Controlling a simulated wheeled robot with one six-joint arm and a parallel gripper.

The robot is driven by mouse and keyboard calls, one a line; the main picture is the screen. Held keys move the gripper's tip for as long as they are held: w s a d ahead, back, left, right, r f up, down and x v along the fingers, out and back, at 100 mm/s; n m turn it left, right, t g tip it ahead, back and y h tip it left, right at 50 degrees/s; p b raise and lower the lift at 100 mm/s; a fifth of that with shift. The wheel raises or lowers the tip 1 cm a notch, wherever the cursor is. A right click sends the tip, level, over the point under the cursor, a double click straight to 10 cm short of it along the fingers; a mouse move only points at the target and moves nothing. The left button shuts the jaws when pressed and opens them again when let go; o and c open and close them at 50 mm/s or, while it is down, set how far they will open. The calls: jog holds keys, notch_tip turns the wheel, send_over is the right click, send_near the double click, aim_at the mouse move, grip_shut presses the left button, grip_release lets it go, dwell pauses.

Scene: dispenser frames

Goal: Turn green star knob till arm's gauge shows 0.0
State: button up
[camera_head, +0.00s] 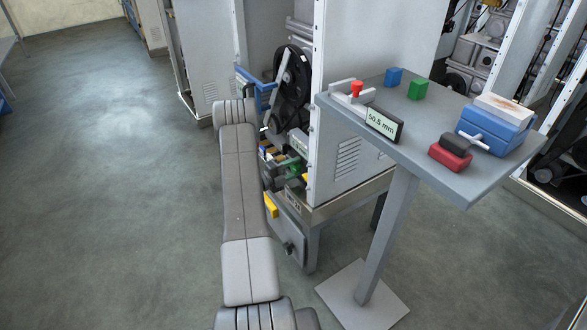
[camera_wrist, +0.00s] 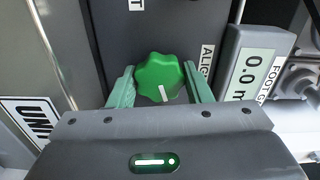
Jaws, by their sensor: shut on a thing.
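The green star knob (camera_wrist: 160,78) is in the middle of the wrist view, on a dark panel. Its white mark points down and slightly right. My gripper (camera_wrist: 158,84) is shut on it, with one green finger at each side. A grey gauge (camera_wrist: 256,68) right of the knob reads "0.0 m", with the rest of the unit cut off. Its side label starts "FOOT G". A label starting "ALIG" (camera_wrist: 206,60) stands between knob and gauge. In the head view my gripper (camera_head: 287,168) is at the machine's front; the knob cannot be made out there.
A grey side table (camera_head: 440,160) at right holds a display (camera_head: 382,124) reading "50.5 mm", blue and green blocks, a red-black block and a blue box. A black wheel (camera_head: 292,85) is above my gripper. A yellow handle (camera_head: 271,205) sits below. The floor at left is clear.

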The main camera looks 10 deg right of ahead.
jog(key=o, duration=0.7)
jog(key=shift+a, duration=0.1)
jog(key=p+v, duration=0.2)
jog(key=v, duration=1.1)
jog(key=shift+s+a, duration=0.1)
jog(key=shift+a, duration=0.2)
jog(key=b+x, duration=0.2)
jog(key=x, duration=1.2)
